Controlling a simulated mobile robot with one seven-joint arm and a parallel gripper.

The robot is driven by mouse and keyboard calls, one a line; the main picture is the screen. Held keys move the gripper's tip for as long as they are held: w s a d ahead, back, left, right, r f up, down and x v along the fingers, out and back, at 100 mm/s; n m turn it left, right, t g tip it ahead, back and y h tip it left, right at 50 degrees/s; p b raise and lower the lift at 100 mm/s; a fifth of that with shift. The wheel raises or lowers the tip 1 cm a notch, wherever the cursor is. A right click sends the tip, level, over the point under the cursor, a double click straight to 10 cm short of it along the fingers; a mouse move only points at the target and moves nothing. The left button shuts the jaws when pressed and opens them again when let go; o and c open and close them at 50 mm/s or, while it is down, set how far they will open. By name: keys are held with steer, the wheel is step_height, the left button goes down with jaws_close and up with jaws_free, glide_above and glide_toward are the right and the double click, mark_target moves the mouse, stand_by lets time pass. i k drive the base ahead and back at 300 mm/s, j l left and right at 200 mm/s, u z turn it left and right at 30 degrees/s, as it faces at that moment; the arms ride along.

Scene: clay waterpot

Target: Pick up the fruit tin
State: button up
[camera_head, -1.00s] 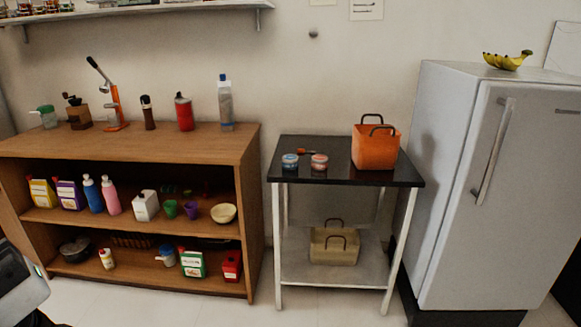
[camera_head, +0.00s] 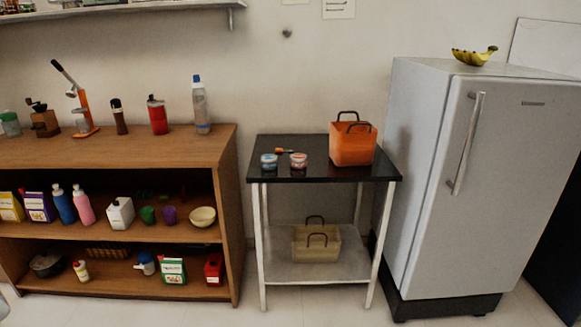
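Two small short tins stand side by side near the front left of the black-topped table (camera_head: 345,172). One is a blue tin (camera_head: 268,161) and the other is a reddish tin with a pale lid (camera_head: 298,161). Their labels are too small to read, so I cannot tell which one is the fruit tin. My gripper is not in view.
An orange basket (camera_head: 352,146) stands on the table right of the tins. A beige basket (camera_head: 316,244) sits on the lower shelf. A wooden shelf unit (camera_head: 228,190) with bottles and boxes is left; a white fridge (camera_head: 440,180) with bananas (camera_head: 474,56) is right. Floor shows in front.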

mark_target(299, 161)
steer(key=i+l, duration=0.15)
steer(key=i, duration=1)
steer(key=i+l, duration=0.1)
steer(key=i, duration=1.05)
